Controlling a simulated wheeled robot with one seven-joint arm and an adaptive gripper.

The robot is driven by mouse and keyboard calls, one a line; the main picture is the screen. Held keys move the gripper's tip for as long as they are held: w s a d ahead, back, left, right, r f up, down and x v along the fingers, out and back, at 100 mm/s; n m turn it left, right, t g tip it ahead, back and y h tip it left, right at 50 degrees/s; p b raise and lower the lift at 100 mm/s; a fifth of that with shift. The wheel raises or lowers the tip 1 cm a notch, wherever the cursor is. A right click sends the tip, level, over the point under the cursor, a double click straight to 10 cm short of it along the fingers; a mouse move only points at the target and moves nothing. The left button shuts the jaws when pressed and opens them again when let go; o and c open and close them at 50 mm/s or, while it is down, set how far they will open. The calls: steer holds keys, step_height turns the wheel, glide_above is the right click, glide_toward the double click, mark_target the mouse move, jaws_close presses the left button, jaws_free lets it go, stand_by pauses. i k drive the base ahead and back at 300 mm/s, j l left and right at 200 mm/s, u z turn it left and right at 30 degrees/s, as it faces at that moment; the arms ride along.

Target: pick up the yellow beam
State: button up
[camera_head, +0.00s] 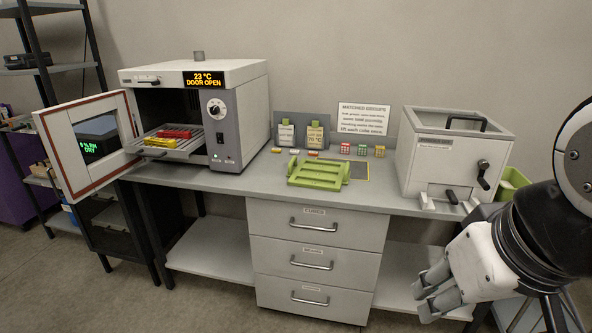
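A yellow beam (152,152) lies at the front left of the pulled-out rack of the open oven. A red, lattice-like piece (174,134) lies behind it on the same rack. The yellow beam is small in view, so its fine shape is hard to tell. My gripper (428,294) hangs in front of the bench at the lower right, far from the oven. I see nothing held in it. Its two fingers look close together from this angle, and I cannot tell how far apart they are.
The oven (230,115) reads 23 °C, door open; its door (88,145) swings out left. A green fixture (318,172) sits mid-bench, with several small coloured blocks behind. A grey box with a handle (455,155) stands right. Drawers (315,258) are below. Bench front between oven and fixture is clear.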

mark_target(171, 143)
steer(key=i+j, duration=0.15)
steer(key=i+l, duration=0.4)
steer(key=i+j+z, duration=0.15)
steer(key=i, duration=0.55)
steer(key=i+j, duration=0.15)
steer(key=j, duration=0.2)
steer(key=i+j, duration=0.2)
steer(key=j, duration=0.15)
steer(key=i+j+z, duration=0.1)
steer(key=j, duration=0.3)
steer(key=i+j, duration=0.2)
steer(key=j, duration=0.15)
steer(key=i+j, duration=0.2)
steer(key=j, duration=0.15)
steer(key=i+j+z, duration=0.1)
steer(key=j, duration=0.3)
steer(key=i+j, duration=0.2)
steer(key=j, duration=0.15)
steer(key=i+j, duration=0.15)
steer(key=j, duration=0.25)
